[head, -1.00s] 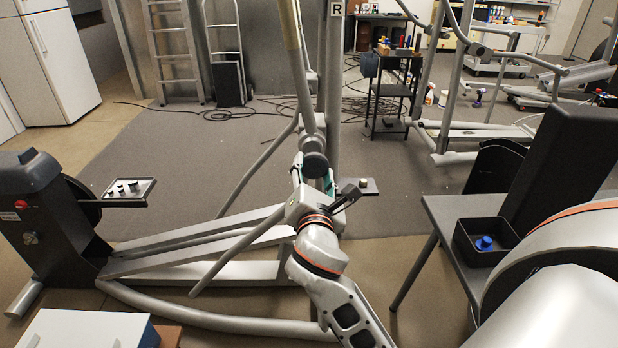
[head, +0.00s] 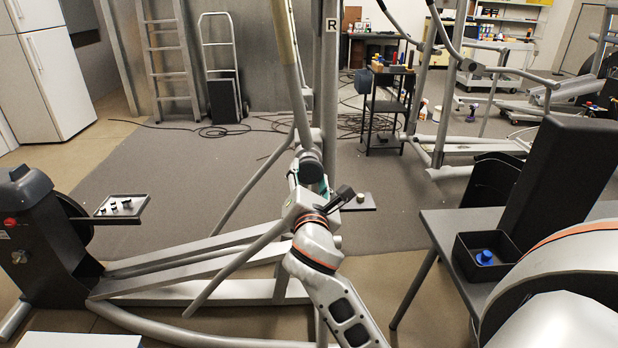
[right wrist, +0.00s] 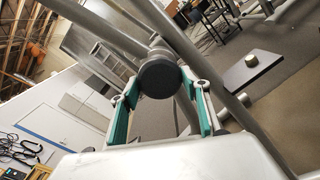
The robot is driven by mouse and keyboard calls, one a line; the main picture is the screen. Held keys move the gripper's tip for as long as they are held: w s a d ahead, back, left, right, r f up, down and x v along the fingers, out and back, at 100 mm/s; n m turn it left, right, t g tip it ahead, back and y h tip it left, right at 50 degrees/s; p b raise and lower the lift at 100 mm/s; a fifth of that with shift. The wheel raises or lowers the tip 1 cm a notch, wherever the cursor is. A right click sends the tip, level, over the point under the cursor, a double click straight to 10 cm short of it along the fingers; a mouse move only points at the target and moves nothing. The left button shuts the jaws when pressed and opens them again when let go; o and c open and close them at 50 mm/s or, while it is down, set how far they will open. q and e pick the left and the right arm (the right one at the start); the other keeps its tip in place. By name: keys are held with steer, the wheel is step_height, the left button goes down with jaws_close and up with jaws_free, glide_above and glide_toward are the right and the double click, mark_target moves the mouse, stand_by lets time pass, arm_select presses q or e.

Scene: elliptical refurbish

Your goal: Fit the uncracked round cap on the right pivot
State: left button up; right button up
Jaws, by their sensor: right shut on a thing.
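A dark round cap (head: 311,167) is at the near end of the grey pivot (head: 309,146) beside the upright post marked R. In the right wrist view the cap (right wrist: 158,79) shows as a plain black disc with no crack that I can see. My right gripper (head: 314,182) is shut on the cap; its green-padded fingers (right wrist: 160,92) are on either side of it in the right wrist view. The cap lines up in front of the grey pivot tube; I cannot tell whether it is fully seated. My left gripper is not in view.
A small tray (head: 139,213) with several dark parts is at the left. A dark shelf (head: 366,208) with a small round piece is just right of my gripper. A black bin (head: 463,262) with a blue object stands on the table at right. Slanted grey bars surround the pivot.

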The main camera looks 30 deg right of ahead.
steer(key=shift+o, duration=0.6)
steer(key=c, duration=0.7)
steer(key=shift+p, duration=0.55)
steer(key=shift+w+d+p, duration=0.3)
steer(key=shift+w+p, duration=0.15)
steer(key=shift+w, duration=0.05)
stand_by(0.7)
